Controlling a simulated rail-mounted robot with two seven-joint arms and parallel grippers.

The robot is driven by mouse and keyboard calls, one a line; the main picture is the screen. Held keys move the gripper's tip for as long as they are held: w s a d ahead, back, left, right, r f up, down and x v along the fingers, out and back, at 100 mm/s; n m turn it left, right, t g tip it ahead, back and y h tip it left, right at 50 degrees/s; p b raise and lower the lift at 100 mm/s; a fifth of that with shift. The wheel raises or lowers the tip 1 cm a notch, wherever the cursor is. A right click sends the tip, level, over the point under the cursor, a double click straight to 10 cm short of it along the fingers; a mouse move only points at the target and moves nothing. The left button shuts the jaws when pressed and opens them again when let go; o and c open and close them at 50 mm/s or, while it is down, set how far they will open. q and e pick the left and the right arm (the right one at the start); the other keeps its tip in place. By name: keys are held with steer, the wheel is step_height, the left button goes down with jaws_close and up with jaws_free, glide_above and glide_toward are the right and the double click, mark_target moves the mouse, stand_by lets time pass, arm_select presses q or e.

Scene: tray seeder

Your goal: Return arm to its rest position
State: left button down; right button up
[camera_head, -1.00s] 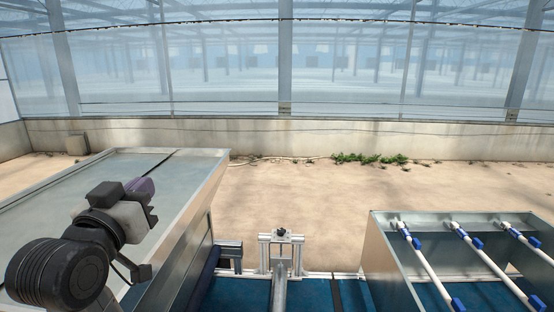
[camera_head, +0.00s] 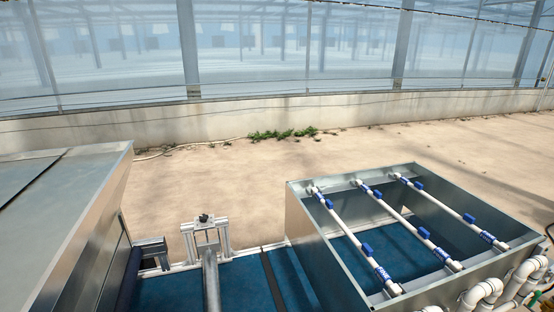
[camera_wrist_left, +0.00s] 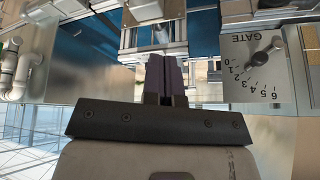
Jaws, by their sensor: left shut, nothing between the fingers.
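My left gripper (camera_wrist_left: 165,78) shows in the left wrist view, its two dark purple-grey fingers together with nothing between them. The fingers point toward a metal frame and blue surface at the top of that view. My left arm is out of the head view. My right gripper is in neither view.
A metal hopper (camera_head: 90,212) stands at left. A GATE dial (camera_wrist_left: 256,62) and white pipes (camera_wrist_left: 18,68) show in the wrist view.

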arm_select(q)
steer(key=s+f+g, duration=0.1)
steer(key=s+f, duration=0.2)
steer(key=s, duration=0.3)
steer(key=shift+f+g, duration=0.25)
steer(key=shift+g, duration=0.15)
